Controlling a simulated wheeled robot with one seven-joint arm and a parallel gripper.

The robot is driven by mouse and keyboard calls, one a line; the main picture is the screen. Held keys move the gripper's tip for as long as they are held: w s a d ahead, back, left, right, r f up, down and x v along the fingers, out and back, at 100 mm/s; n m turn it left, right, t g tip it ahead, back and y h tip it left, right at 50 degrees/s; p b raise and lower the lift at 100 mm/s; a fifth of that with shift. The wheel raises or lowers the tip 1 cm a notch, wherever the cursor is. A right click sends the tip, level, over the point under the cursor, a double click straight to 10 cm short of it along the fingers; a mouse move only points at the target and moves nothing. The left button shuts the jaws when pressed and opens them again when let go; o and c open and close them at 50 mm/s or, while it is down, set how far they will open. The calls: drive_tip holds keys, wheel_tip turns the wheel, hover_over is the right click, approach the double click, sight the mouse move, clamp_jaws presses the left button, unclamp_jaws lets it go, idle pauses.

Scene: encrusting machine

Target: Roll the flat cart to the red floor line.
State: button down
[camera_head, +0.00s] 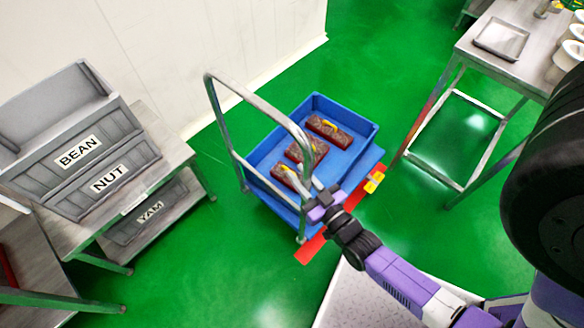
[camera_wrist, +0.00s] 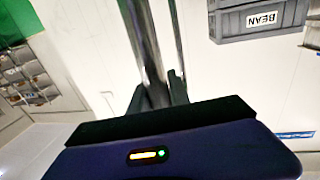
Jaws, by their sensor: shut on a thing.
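The flat cart (camera_head: 376,156) has a blue deck and an upright bent metal handle (camera_head: 259,101). It carries a blue tray (camera_head: 345,101) holding brown packs (camera_head: 330,131) with yellow marks. The red floor line (camera_head: 313,247) runs diagonally along the cart's near right edge; part of it is hidden by my arm and perhaps by the deck. My gripper (camera_head: 309,192) is at the near post of the handle. In the wrist view, my gripper (camera_wrist: 158,92) is shut on the metal handle post (camera_wrist: 147,40), which stands between its fingers.
Left stands a metal table (camera_head: 178,153) with grey bins labelled BEAN (camera_head: 78,153) and NUT (camera_head: 111,181); a YAM bin (camera_head: 150,215) is below. At the upper right is another metal table (camera_head: 470,48). A small yellow piece (camera_head: 375,180) sits by the line. Green floor is open around.

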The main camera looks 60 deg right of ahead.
sight(310, 188)
drive_tip(key=shift+s, duration=0.1)
drive_tip(key=c, duration=1.2)
unclamp_jaws()
drive_tip(key=shift+c, duration=0.2)
drive_tip(key=v, duration=0.8)
drive_tip(key=shift+b, duration=0.3)
